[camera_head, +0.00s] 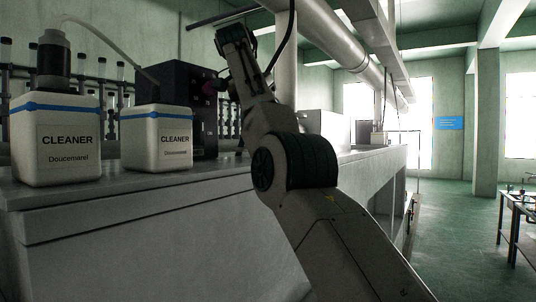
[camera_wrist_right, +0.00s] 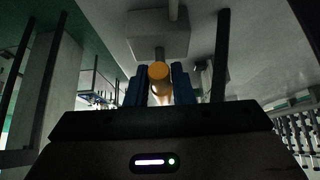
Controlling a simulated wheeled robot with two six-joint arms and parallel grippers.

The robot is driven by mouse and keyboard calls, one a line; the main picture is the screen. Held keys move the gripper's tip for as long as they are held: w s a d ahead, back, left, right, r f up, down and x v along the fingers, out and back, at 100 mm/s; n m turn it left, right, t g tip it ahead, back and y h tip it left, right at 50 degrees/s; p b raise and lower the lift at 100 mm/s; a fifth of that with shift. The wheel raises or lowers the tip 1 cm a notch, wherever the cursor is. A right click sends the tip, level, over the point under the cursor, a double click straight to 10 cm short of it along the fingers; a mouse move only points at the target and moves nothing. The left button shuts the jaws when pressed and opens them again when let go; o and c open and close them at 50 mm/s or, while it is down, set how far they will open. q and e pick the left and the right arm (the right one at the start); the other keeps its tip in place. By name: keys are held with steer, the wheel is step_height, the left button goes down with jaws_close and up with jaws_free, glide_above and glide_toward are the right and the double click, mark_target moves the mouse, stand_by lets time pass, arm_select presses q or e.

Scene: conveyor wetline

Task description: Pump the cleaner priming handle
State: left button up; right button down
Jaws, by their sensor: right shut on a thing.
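In the right wrist view, a handle with a round orange end (camera_wrist_right: 159,71) sits between the two dark blue fingers of my right gripper (camera_wrist_right: 160,85), which is shut on it. In the head view, my right arm reaches up to the dark boxy unit (camera_head: 180,82) on the bench. The handle is hard to make out there. Two white CLEANER containers (camera_head: 58,160) (camera_head: 157,152) with blue bands stand left of my arm. A grey and black cap (camera_head: 53,62) tops the left one, and a pale hose (camera_head: 112,45) runs from it towards the unit. My left gripper is out of view.
The grey bench (camera_head: 110,195) runs along the left and away to the back. Racks of bottles (camera_head: 102,75) stand behind the containers. A large pipe (camera_head: 330,40) hangs above. Open green floor (camera_head: 450,235) lies to the right, with a dark-framed table (camera_head: 518,205) at the edge.

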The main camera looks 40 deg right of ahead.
steer(key=c, duration=1.3)
jaws_free()
steer(key=shift+d, duration=0.1)
steer(key=shift+r, duration=0.1)
step_height(320, 180, up, 7)
steer(key=p, duration=0.7)
steer(key=shift+w, duration=0.1)
